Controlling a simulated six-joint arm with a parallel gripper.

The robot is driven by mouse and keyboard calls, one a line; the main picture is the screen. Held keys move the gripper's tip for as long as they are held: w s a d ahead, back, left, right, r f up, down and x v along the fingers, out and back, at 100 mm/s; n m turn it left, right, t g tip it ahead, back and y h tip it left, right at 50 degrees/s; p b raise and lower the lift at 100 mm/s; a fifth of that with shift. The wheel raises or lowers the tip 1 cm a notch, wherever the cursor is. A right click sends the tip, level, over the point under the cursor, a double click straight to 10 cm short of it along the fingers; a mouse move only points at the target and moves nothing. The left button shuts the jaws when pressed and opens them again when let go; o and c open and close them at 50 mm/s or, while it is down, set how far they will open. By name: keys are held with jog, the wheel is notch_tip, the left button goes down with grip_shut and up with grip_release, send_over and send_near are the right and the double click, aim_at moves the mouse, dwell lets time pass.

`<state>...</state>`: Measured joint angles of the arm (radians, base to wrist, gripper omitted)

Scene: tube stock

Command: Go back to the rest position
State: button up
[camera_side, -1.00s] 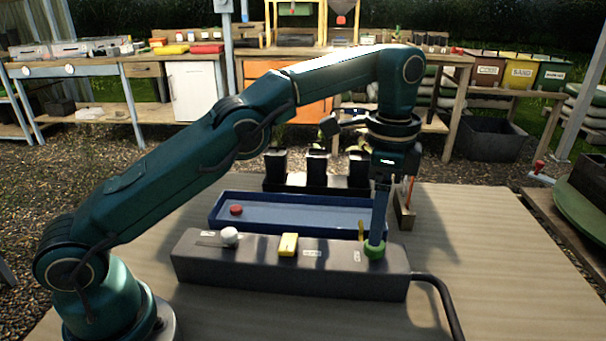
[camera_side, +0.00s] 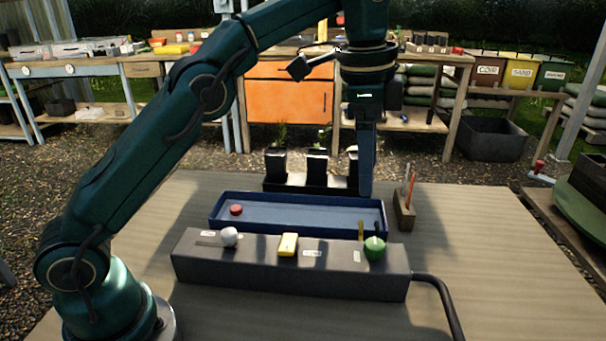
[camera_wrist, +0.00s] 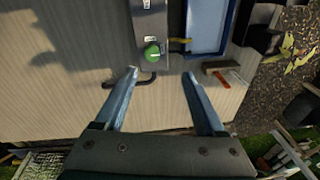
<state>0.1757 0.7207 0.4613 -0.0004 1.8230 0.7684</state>
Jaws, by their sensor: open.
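My gripper (camera_side: 366,192) hangs pointing down above the right part of the work table, clear of everything beneath it. In the wrist view my gripper (camera_wrist: 160,82) shows two blue fingers spread wide with nothing between them. The green knob (camera_side: 375,248) sits at the right end of the grey control box (camera_side: 215,262), below the fingers. The green knob also shows in the wrist view (camera_wrist: 152,53), beyond the fingertips.
The box also bears a white knob (camera_side: 229,237) and a yellow switch (camera_side: 288,245). Behind it lies a blue tray (camera_side: 290,221) with a red disc (camera_side: 236,209). Black pots (camera_side: 317,163) stand behind the tray. A small wooden holder (camera_side: 404,211) stands at right.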

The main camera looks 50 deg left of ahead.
jog(key=s+a+r+n+t, duration=0.1)
jog(key=s+a+r+n, duration=0.15)
jog(key=s, duration=0.35)
jog(key=s+a+r+n+t, duration=0.2)
jog(key=s+r, duration=0.2)
jog(key=s, duration=0.1)
jog(key=s+a+f+n+t, duration=0.1)
jog(key=s+f+n, duration=0.5)
jog(key=f, duration=0.6)
jog(key=shift+s+a, duration=0.45)
jog(key=shift+s, duration=0.85)
